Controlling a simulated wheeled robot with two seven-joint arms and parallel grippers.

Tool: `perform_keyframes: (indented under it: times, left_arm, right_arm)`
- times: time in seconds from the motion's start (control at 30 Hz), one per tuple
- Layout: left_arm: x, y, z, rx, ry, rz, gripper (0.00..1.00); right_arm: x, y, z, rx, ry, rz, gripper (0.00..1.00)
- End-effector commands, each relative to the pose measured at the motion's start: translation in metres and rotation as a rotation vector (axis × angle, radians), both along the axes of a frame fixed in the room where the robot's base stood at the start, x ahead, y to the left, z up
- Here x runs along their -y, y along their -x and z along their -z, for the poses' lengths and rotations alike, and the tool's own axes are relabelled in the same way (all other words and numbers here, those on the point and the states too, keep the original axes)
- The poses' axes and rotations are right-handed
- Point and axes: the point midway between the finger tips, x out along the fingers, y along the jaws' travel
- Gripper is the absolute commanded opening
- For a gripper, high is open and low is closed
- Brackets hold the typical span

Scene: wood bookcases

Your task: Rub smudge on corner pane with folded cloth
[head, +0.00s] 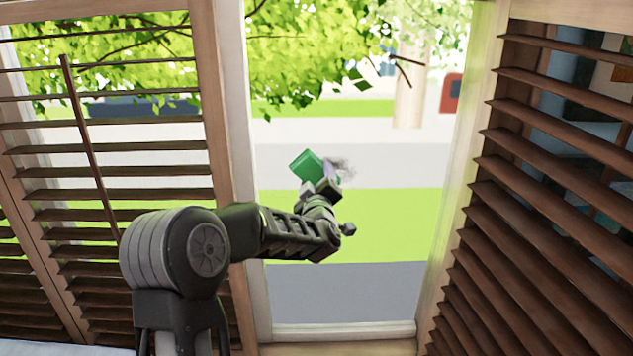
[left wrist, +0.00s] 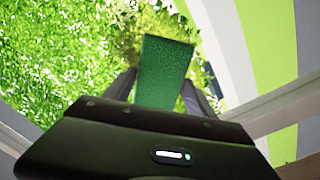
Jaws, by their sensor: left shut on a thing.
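My left gripper (head: 322,186) is raised in front of the window pane (head: 370,222), with its arm coming in from the left. It is shut on a green folded cloth (head: 306,166). In the left wrist view the cloth (left wrist: 163,72) stands up between the two fingers of my left gripper (left wrist: 162,92). A grey smudge (head: 342,168) shows on the pane just right of the cloth, partly behind the gripper. I cannot tell whether the cloth touches the glass. My right gripper is not in view.
Wooden louvred shutters stand on the left (head: 130,190) and the right (head: 540,200) of the pane. A pale window frame (head: 345,332) runs along its bottom and sides. Leaves, grass and a path show outside through the glass. The lower part of the pane is clear.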

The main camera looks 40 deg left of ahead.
Motion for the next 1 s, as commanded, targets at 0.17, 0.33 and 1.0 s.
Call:
perform_keyframes:
  times: [0.17, 0.33, 1.0]
  left_arm:
    - [0.004, -0.002, 0.0, 0.001, 0.0, 0.002, 0.32]
    - [0.015, -0.01, 0.0, 0.001, 0.001, 0.003, 0.32]
    - [0.032, -0.022, 0.0, 0.001, 0.0, 0.001, 0.32]
  right_arm:
    - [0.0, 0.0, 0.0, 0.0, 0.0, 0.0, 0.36]
    - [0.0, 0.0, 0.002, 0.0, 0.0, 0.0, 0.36]
    - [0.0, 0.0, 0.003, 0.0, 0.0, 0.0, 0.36]
